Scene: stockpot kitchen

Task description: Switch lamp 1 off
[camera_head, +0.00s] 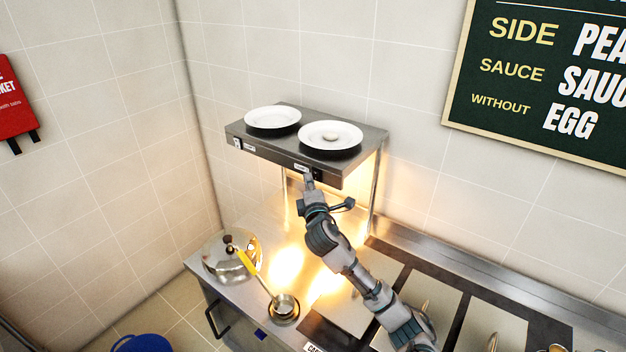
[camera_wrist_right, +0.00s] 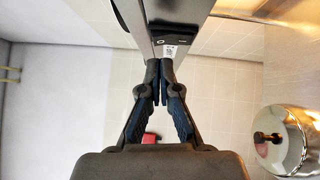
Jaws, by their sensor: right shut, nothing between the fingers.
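The steel heat-lamp shelf (camera_head: 270,152) stands against the back wall. Its front edge carries a left switch (camera_head: 238,144) and a right switch area (camera_head: 317,175), each beside a small white label; I cannot read which one is lamp 1. Bright warm light falls below the shelf in two patches, so the lamps glow. My right gripper (camera_head: 309,178) is shut and empty, its tips at the right switch area. In the right wrist view the closed fingertips (camera_wrist_right: 162,80) are just below a label (camera_wrist_right: 170,51) and a dark panel with marks (camera_wrist_right: 180,41); contact is unclear. My left gripper is out of view.
Two white plates (camera_head: 272,117) (camera_head: 331,135) lie on the shelf; the right one holds a small round item. A menu board (camera_head: 540,75) hangs at right.

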